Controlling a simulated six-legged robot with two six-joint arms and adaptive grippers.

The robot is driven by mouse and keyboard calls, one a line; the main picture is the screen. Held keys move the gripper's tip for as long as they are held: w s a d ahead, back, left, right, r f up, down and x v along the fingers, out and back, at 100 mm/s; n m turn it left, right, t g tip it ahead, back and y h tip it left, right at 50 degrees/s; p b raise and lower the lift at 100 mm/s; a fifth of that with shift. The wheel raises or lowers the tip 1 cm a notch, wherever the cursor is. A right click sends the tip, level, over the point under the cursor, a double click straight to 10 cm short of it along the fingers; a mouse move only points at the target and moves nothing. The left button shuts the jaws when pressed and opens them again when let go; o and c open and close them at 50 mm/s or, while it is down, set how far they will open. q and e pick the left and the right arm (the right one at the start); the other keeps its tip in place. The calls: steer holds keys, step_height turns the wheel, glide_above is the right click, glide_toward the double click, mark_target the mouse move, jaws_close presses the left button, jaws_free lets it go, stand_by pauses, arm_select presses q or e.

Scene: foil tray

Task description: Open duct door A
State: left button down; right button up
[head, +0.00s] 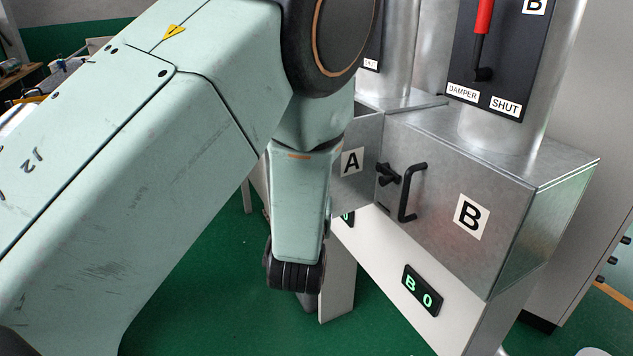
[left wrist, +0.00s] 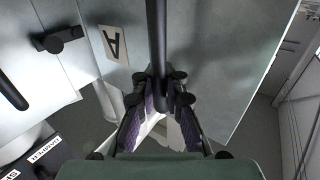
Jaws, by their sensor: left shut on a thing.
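Duct door A (head: 366,140) is a grey metal panel with a white "A" label, mostly hidden behind my left arm in the head view. In the left wrist view, door A (left wrist: 215,60) fills the upper middle, its label (left wrist: 114,45) upside down. A dark handle bar (left wrist: 157,40) runs down from the top into my left gripper (left wrist: 160,100). Its purple-padded fingers are shut on the bar. In the head view my arm hides the fingers and this handle. I cannot tell whether door A is ajar. My right gripper is not in view.
Door B (head: 440,215) stands right of door A, with a black handle (head: 408,192) and latch (head: 387,174). Above is a damper panel (head: 490,60) with a red lever (head: 483,20). A "B 0" display (head: 421,290) sits below. Green floor (head: 225,310) is clear.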

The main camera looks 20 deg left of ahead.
arm_select(q)
steer(key=shift+s+a+f, duration=0.1)
steer(key=shift+s+f, duration=0.05)
steer(key=shift+f, duration=0.1)
steer(key=c, duration=1.4)
jaws_free()
steer(key=shift+s+a+r, duration=0.15)
steer(key=shift+r, duration=0.05)
steer(key=shift+w, duration=0.2)
